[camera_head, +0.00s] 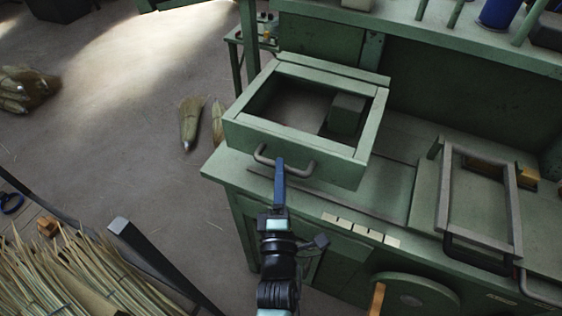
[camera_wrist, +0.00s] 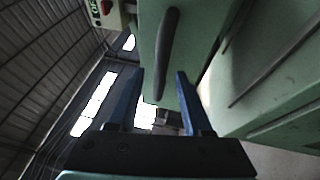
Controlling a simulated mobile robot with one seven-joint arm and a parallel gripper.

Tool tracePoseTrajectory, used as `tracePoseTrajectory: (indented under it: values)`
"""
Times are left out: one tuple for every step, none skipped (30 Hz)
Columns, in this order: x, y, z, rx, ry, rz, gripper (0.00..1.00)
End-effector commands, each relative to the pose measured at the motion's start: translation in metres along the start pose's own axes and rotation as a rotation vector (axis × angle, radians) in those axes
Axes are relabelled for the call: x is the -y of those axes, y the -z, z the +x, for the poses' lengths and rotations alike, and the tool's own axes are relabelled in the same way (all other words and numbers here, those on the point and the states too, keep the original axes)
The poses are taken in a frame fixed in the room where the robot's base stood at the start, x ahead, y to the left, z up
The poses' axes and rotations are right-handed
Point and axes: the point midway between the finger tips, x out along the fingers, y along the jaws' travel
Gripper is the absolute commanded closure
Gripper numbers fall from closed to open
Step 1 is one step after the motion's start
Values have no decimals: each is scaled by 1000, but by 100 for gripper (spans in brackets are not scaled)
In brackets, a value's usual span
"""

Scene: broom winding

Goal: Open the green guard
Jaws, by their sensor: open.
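The green guard (camera_head: 243,136) is a box-like frame with an open top over the left part of the green machine bench. A grey block shows through its opening. A curved grey handle (camera_head: 298,170) is on its front face. My gripper (camera_head: 280,162) is at this handle, its blue fingers reaching up to it from the front. In the wrist view, the open fingers (camera_wrist: 160,72) stand apart, and the handle (camera_wrist: 169,45) shows between them in front of the guard's green panel (camera_wrist: 200,35). I cannot tell whether a finger touches the handle.
A second, grey-green frame (camera_head: 449,188) with a dark handle stands on the bench at right. A round green wheel (camera_head: 412,297) is low on the bench front. Straw bundles lie on the floor (camera_head: 191,122) and in a holder (camera_head: 85,275) at lower left. A shelf holds a blue can (camera_head: 499,12).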

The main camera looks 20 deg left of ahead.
Motion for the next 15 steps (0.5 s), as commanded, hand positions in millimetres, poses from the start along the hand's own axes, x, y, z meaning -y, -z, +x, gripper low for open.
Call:
tracePoseTrajectory:
  values:
    - [-2, 0, 7, 0, -1, 0, 50]
    - [-1, 0, 10, 0, 0, 1, 50]
    - [-1, 0, 14, 0, -1, 1, 50]
    - [-1, 0, 16, 0, 0, 2, 50]
    - [0, 0, 18, 0, 0, 2, 50]
    - [0, 0, 20, 0, 0, 2, 50]
    - [0, 0, 22, 0, -1, 2, 50]
    - [0, 0, 23, 0, 0, 2, 50]
    - [0, 0, 23, 0, 0, 2, 50]
    - [0, 0, 24, 1, 1, 2, 50]
    - [0, 0, 24, 0, 1, 2, 50]
    - [1, 0, 24, 1, 1, 2, 50]
    - [1, 0, 24, 1, 1, 2, 50]
    - [1, 0, 24, 1, 1, 2, 50]
    - [1, 0, 24, 1, 1, 2, 50]
